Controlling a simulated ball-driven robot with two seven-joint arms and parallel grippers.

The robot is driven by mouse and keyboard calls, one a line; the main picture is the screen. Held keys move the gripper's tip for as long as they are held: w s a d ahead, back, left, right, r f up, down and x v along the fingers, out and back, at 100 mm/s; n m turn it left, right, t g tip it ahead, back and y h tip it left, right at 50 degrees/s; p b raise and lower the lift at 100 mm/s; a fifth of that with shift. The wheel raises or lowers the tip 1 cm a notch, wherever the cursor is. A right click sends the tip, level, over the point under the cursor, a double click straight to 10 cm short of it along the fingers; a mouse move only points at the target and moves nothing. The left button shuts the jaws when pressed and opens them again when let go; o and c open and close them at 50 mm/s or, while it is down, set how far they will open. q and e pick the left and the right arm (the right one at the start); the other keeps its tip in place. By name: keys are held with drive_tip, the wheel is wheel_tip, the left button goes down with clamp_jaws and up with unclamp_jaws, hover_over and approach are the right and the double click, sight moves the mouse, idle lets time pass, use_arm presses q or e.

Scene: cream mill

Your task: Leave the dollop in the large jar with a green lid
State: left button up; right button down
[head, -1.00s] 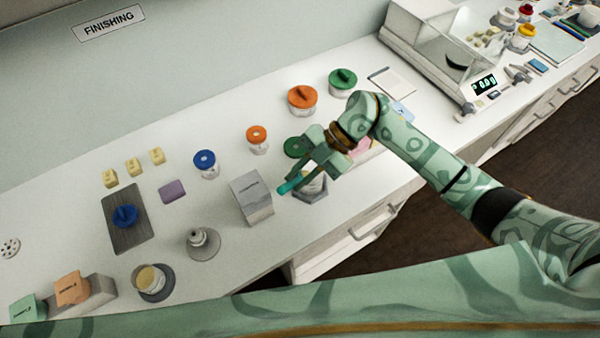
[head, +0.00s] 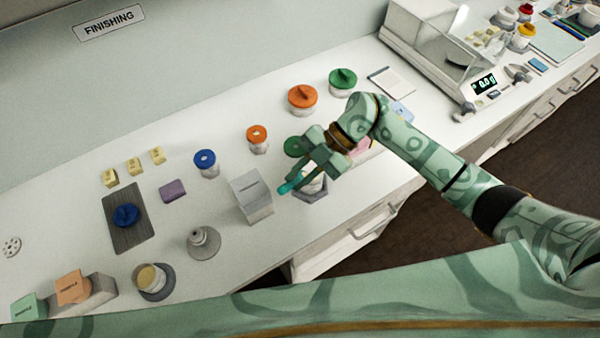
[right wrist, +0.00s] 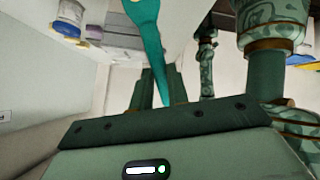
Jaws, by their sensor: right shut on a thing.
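My right gripper (head: 308,174) is shut on a teal spatula (head: 290,184), which also shows in the right wrist view (right wrist: 148,35). The gripper is over an open jar (head: 314,185) in a dark holder near the counter's front edge. The gripper partly hides this jar. I cannot make out a dollop on the spatula. A large jar with a green lid (head: 343,77) stands at the back, right of a large orange-lidded jar (head: 302,97). Another green lid (head: 295,146) is partly hidden behind the gripper; I cannot tell its jar size. My left gripper is out of view.
A grey block (head: 252,196) stands left of the spatula. Small orange-lidded (head: 257,137) and blue-lidded (head: 206,162) jars stand behind. A blue lid (head: 126,214) lies on a dark mat (head: 123,238). An open jar (head: 151,279) stands front left. A scale (head: 485,82) is right.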

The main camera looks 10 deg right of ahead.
idle(0.7)
drive_tip(key=shift+s+a+p, duration=0.2)
drive_tip(key=shift+s+p, duration=0.05)
drive_tip(key=shift+p, duration=0.2)
idle(0.4)
wheel_tip(320, 180, up, 6)
drive_tip(key=p, duration=0.6)
idle(0.3)
